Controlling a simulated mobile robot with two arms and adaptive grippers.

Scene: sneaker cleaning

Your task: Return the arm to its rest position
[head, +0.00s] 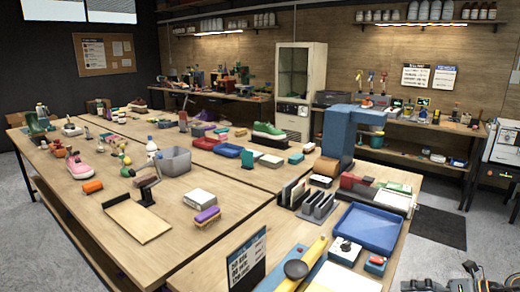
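Part of my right gripper (472,277) shows at the bottom right corner of the head view. It is dark metal, cut off by the picture edge, over the floor beyond the table's right end. I see nothing held in it, but I cannot tell whether its fingers are open or shut. My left gripper and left arm are not in view. Sneakers stand on the long wooden table: a pink one (79,167) at the left and a green one (269,131) at the back middle.
A blue tray (368,228), a yellow-handled tool (304,263) and a dark sign (246,262) stand at the table's near end. A purple brush (206,216), a wooden board (137,221) and a grey bin (174,160) lie further left.

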